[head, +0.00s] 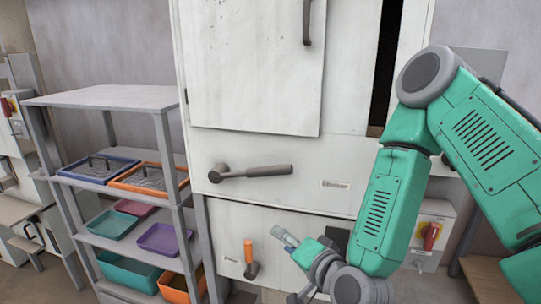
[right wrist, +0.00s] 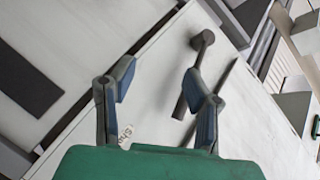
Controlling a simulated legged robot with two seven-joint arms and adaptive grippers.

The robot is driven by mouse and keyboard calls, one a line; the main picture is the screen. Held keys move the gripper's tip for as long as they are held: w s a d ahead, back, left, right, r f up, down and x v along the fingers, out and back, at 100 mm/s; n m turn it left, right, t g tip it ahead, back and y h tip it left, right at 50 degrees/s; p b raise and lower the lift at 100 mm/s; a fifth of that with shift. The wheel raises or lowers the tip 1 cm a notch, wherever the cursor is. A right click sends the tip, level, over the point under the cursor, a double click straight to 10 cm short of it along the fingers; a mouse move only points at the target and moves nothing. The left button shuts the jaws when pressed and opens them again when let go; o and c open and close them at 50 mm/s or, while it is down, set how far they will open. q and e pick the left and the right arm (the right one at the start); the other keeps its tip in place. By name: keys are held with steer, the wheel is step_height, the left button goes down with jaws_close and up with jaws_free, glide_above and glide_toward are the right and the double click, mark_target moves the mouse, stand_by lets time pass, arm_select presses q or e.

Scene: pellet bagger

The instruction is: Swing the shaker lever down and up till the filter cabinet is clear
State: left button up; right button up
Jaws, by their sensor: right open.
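The white filter cabinet (head: 270,220) fills the middle of the head view. Its grey shaker lever (head: 250,172) has its pivot at the left and its arm lies nearly level to the right. In the right wrist view the lever (right wrist: 187,98) shows beyond the fingers, partly behind the right-hand one. My right gripper (head: 287,238) is below the lever in the head view, in front of the lower cabinet face. In the right wrist view its fingers (right wrist: 163,90) are apart, with nothing held between them. My left gripper is out of view.
An orange-handled lever (head: 249,253) is on the lower cabinet, left of my right gripper. A grey shelf rack (head: 108,97) with coloured trays stands at the left. The upper door (head: 255,65) has a dark gap to its right. A red switch (head: 431,236) is at the right.

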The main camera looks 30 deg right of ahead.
mark_target(274, 173)
steer(key=w+d+r+m+t+h, duration=0.1)
steer(key=d+r+m+t+h, duration=0.25)
steer(key=r, duration=0.55)
steer(key=shift+m+g+y, duration=0.25)
steer(key=shift+g+y, duration=0.2)
steer(key=w+d, duration=0.1)
steer(key=w, duration=0.7)
steer(key=w+d, duration=0.1)
steer(key=w, duration=0.3)
steer(key=shift+w+d, duration=0.25)
steer(key=shift+d, duration=0.05)
steer(key=shift+w+p, duration=0.3)
steer(key=shift+w, duration=0.35)
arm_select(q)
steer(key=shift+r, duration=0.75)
